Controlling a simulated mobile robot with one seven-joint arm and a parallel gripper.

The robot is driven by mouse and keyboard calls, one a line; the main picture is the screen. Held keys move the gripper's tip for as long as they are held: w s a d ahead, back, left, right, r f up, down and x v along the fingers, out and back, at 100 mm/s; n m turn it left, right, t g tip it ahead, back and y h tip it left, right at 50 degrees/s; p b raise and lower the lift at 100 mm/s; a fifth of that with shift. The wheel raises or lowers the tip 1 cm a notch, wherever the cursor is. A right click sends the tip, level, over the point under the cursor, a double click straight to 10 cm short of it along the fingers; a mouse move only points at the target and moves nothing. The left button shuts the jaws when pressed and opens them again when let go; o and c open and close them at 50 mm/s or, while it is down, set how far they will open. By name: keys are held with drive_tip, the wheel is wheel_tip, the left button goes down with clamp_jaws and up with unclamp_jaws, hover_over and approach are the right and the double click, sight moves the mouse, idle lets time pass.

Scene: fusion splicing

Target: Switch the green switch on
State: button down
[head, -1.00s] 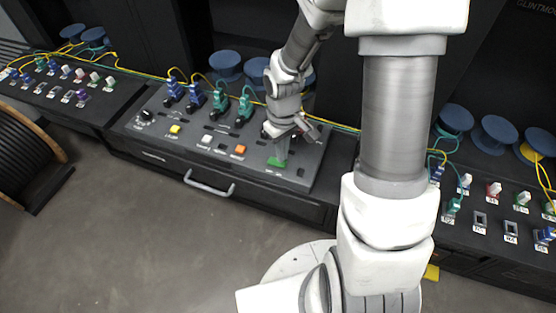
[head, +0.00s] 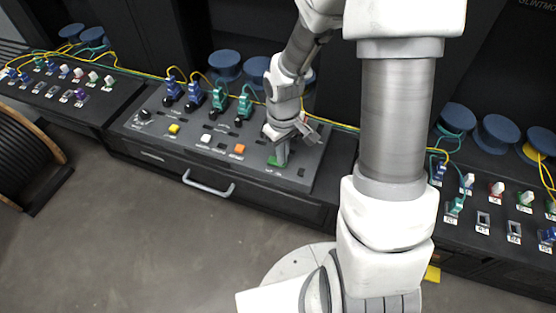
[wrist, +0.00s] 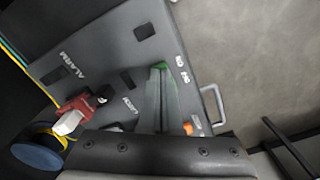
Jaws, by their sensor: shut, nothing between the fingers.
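The green switch (head: 276,162) sits at the right part of the front of the grey control panel. My gripper (head: 283,159) is shut and empty, pointing down with its fingertips at the green switch and covering part of it. In the wrist view the shut fingers (wrist: 160,75) reach to the switch, and only a thin green edge (wrist: 161,65) shows at their tips. I cannot tell whether the fingertips touch the switch or which way it is tilted.
An orange button (head: 238,150), a white button (head: 206,138) and a yellow button (head: 174,129) lie left of the switch. Plugs with cables (head: 218,100) stand behind. A red connector (wrist: 80,107) is near my gripper in the wrist view. A drawer handle (head: 208,187) is below the panel.

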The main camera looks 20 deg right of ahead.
drive_tip(key=shift+f, duration=0.2)
drive_tip(key=shift+r, duration=0.15)
drive_tip(key=shift+r+p, duration=2.75)
drive_tip(key=shift+r, duration=0.65)
drive_tip(key=shift+r, duration=0.1)
wheel_tip(320, 180, up, 7)
drive_tip(key=m+t, duration=0.1)
hover_over(286, 167)
drive_tip(key=s+r+m+t+b, duration=0.1)
drive_tip(key=s+r+m+t, duration=0.2)
drive_tip(key=s+r, duration=1)
drive_tip(key=shift+a+r+m+t, duration=0.4)
drive_tip(key=shift+r+t, duration=0.4)
drive_tip(key=shift+r, duration=0.9)
